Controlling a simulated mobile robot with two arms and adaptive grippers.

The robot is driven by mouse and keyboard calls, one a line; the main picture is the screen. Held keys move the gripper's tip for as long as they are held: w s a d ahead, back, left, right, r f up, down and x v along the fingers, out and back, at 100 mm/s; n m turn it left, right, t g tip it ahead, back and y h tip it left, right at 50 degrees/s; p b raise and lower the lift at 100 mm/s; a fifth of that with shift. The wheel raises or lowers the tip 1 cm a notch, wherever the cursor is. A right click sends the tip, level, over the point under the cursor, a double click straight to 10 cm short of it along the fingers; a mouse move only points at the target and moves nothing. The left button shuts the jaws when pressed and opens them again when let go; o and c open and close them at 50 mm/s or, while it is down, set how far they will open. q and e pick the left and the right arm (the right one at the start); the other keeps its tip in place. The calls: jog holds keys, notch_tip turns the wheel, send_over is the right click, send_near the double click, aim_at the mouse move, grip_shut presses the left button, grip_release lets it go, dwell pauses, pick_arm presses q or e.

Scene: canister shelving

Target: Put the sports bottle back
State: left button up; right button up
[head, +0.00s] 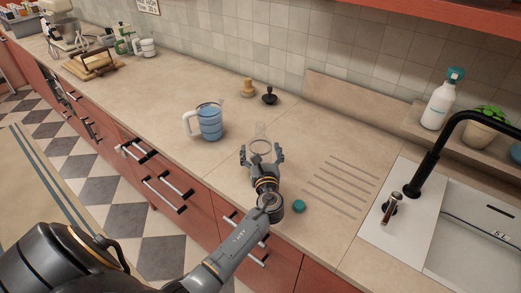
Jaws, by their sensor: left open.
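A clear, see-through vessel (260,131), perhaps the sports bottle, stands on the counter just beyond my left gripper (262,154). The gripper is open, its two fingers spread at the near side of the vessel. Its lower part is partly hidden by the gripper, and I cannot tell whether they touch. A small round teal cap (299,206) lies on the counter to the right of the gripper's wrist. A white bottle with a teal top (438,105) stands on the ledge at the right. My right gripper is not in view.
A blue-and-white jug (209,124) stands left of the gripper. A wooden stamp-like piece (247,88) and a black one (270,96) stand near the wall. Drain grooves, a black tap (430,160) and the sink lie right.

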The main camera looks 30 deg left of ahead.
pick_arm(q)
jog(key=shift+r, duration=0.3)
jog(key=b+v, duration=0.2)
jog(key=v, duration=1)
jog(key=shift+f, duration=0.1)
